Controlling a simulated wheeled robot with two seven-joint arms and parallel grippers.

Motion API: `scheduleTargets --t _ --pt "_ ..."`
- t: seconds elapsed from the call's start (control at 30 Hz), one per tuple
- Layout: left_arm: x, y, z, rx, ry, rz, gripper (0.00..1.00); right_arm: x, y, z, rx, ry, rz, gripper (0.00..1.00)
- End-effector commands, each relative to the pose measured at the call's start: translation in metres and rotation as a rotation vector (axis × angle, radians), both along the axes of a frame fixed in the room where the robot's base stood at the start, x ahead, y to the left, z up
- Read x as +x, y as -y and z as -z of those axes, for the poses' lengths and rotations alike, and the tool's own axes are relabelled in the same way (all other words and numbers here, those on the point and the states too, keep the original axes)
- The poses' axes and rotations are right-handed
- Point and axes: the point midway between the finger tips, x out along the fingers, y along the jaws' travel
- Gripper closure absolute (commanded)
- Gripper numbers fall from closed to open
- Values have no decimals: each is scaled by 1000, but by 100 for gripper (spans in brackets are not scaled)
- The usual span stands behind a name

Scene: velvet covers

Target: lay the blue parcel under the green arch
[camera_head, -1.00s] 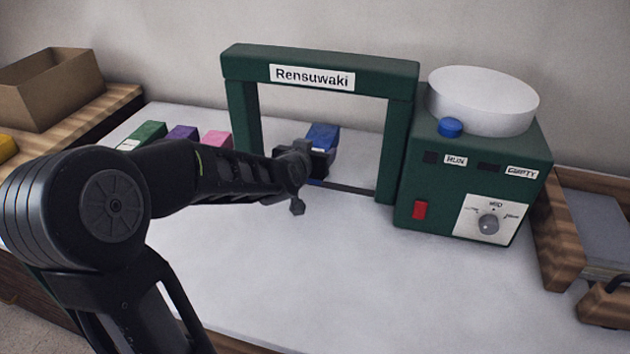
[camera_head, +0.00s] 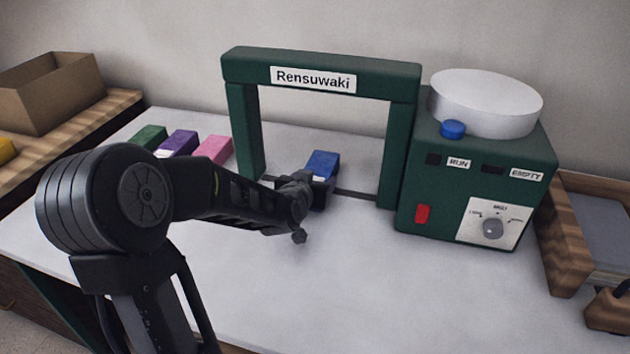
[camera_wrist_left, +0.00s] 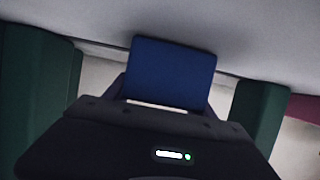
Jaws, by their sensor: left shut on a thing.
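The blue parcel (camera_head: 322,163) is in the opening of the green arch (camera_head: 247,130), between its two posts. My left gripper (camera_head: 318,185) is shut on the near end of the parcel. In the left wrist view the parcel (camera_wrist_left: 170,72) sticks out beyond the gripper (camera_wrist_left: 165,105), with a green post on each side. The head view does not clearly show whether the parcel's underside touches the table. My right gripper is not in view.
Green, purple (camera_head: 178,144) and pink (camera_head: 213,150) parcels lie left of the arch. A green machine (camera_head: 475,190) with a white bowl (camera_head: 485,100) adjoins the right post. A cardboard box (camera_head: 50,90) stands at the far left. The front of the table is clear.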

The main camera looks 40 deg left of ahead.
Motion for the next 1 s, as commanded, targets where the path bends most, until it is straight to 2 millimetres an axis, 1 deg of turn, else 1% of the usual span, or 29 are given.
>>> scheduleTargets --t 0.1,0.23,0.27,0.5,0.53,0.77,0.9,1.0 --pt "1 0 -2 1 3 0 96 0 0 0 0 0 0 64" --pt "0 0 2 1 3 0 96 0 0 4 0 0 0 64" --pt "0 0 3 0 0 0 36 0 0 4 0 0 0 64" --pt "0 0 2 0 0 0 16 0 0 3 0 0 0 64" --pt "0 0 2 0 0 0 15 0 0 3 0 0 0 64" --pt "0 0 2 0 0 0 15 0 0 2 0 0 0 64" --pt "0 0 -3 0 0 0 15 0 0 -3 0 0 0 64" --pt "-9 3 -5 1 0 0 15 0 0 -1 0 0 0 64"
